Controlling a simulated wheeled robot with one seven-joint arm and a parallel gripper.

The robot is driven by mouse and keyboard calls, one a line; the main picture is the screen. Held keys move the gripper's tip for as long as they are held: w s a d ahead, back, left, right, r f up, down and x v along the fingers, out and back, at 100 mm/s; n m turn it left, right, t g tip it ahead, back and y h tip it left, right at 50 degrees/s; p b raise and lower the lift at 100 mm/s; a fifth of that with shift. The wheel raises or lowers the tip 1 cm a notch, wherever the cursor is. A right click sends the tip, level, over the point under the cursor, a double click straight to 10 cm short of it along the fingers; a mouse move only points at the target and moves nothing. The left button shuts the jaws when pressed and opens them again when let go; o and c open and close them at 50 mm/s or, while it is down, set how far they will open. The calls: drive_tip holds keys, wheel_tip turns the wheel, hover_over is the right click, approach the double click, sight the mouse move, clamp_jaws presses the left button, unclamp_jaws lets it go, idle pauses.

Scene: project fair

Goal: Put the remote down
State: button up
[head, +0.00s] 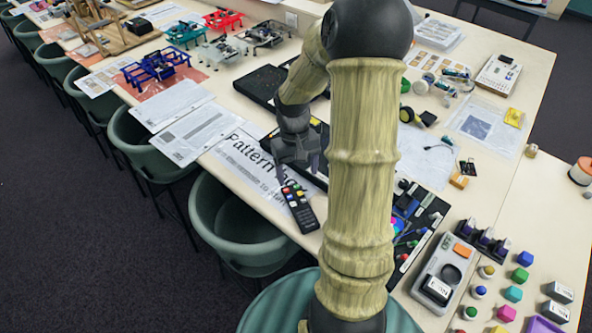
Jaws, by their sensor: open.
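The remote (300,207) is black with several coloured buttons. It lies on the table near its front edge, partly over a printed sheet (240,163) with the word "Pattern" on it. My gripper (298,177) is open and points down just above the remote's far end. The fingers appear apart from the remote, though I cannot tell the exact gap. My arm crosses the middle of the view and hides part of the table behind it.
The long table (225,95) is crowded with papers, blue (155,65) and red (222,19) frames, and electronics. A grey device (443,273) and coloured blocks (513,294) lie at right. Green chairs (240,225) line the front edge, close to the remote.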

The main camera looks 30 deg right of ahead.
drive_tip(key=s+a+r+t, duration=0.2)
drive_tip(key=s+a+r, duration=0.1)
drive_tip(key=a, duration=0.3)
drive_tip(key=s+a+r+n+t, duration=0.1)
drive_tip(key=s+a+r+t, duration=0.1)
drive_tip(key=a, duration=0.4)
drive_tip(key=s+r, duration=0.1)
drive_tip(key=s, duration=0.1)
drive_tip(key=shift+s+a, duration=0.2)
drive_tip(key=shift+s, duration=0.2)
